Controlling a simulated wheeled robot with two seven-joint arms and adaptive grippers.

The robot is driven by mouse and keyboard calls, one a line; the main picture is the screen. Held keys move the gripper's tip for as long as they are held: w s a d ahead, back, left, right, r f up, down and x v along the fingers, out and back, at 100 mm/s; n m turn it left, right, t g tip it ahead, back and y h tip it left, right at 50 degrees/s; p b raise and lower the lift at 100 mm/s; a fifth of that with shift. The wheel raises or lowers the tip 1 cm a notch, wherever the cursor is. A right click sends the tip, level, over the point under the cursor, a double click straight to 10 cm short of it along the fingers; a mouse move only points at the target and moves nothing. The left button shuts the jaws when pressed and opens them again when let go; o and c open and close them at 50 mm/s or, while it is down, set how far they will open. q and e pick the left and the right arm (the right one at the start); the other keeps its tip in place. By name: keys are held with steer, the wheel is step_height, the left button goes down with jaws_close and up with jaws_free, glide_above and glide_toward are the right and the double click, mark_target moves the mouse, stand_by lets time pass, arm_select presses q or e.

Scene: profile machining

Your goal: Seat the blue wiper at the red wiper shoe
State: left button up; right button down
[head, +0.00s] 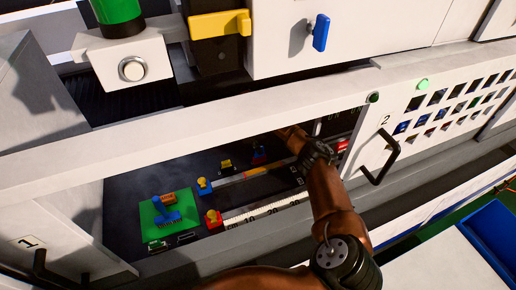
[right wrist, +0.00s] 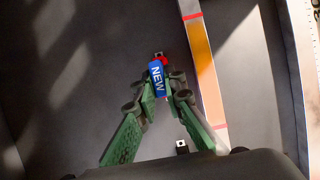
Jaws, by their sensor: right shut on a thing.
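In the right wrist view my right gripper (right wrist: 161,90) is shut on the blue wiper (right wrist: 156,78), marked NEW, between its green fingers. A small red part, which looks like the red wiper shoe (right wrist: 165,60), shows just beyond the wiper and is partly hidden by it. I cannot tell whether the two touch. In the head view my right arm reaches through the machine's opening and its hand hides much of the work. A small red and blue patch (head: 259,155) shows left of the hand. My left gripper is not in view.
A green mat (head: 148,234) at the opening's left holds another blue piece (head: 166,217) with an orange tag. A striped rail (right wrist: 203,70) runs right of the gripper. White panels frame the opening.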

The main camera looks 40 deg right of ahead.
steer(key=shift+f+b, duration=0.8)
steer(key=shift+f, duration=0.65)
steer(key=c, duration=1.9)
jaws_free()
steer(key=shift+c, duration=0.2)
steer(key=shift+r, duration=0.1)
steer(key=v, duration=1.1)
steer(key=shift+a+r, duration=0.2)
steer(key=shift+r, duration=0.15)
steer(key=shift+w, duration=0.1)
